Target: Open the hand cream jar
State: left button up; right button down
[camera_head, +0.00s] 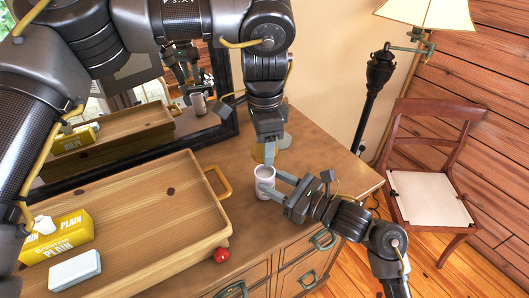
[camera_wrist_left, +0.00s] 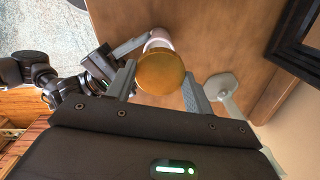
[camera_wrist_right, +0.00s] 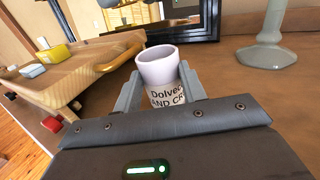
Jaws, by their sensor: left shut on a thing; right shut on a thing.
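The hand cream jar (camera_head: 265,182) is a white cylinder with dark lettering, upright at the dresser top. It also shows in the right wrist view (camera_wrist_right: 158,68), its top open and its inside visible. My right gripper (camera_head: 269,187) is shut on the jar's sides. The gold lid (camera_wrist_left: 161,72) is between the fingers of my left gripper (camera_wrist_left: 160,82), which is shut on it. In the head view the lid (camera_head: 258,153) is mostly hidden behind the left fingers, above and apart from the jar.
A wooden tray (camera_head: 140,215) with a yellow box (camera_head: 58,238) and a white block (camera_head: 75,270) fills the left of the dresser (camera_head: 325,170). A mirror (camera_head: 150,110) stands behind. A pale stand (camera_wrist_right: 265,58) is near the jar.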

jog(key=c, duration=0.7)
grip_release()
jog(key=shift+c, duration=0.2)
pick_arm(q)
jog(key=shift+f, duration=0.2)
pick_arm(e)
jog(key=shift+s+d+f, duration=0.1)
jog(key=shift+s+d, duration=0.05)
jog(key=shift+d, duration=0.15)
jog(key=b+v, duration=0.3)
jog(key=v, duration=0.7)
jog(key=shift+s+d+f+b, duration=0.1)
jog(key=shift+b, duration=0.3)
pick_arm(q)
jog(key=shift+f, duration=1.85)
pick_arm(e)
jog(key=shift+s+d, duration=0.3)
jog(key=shift+d, duration=0.15)
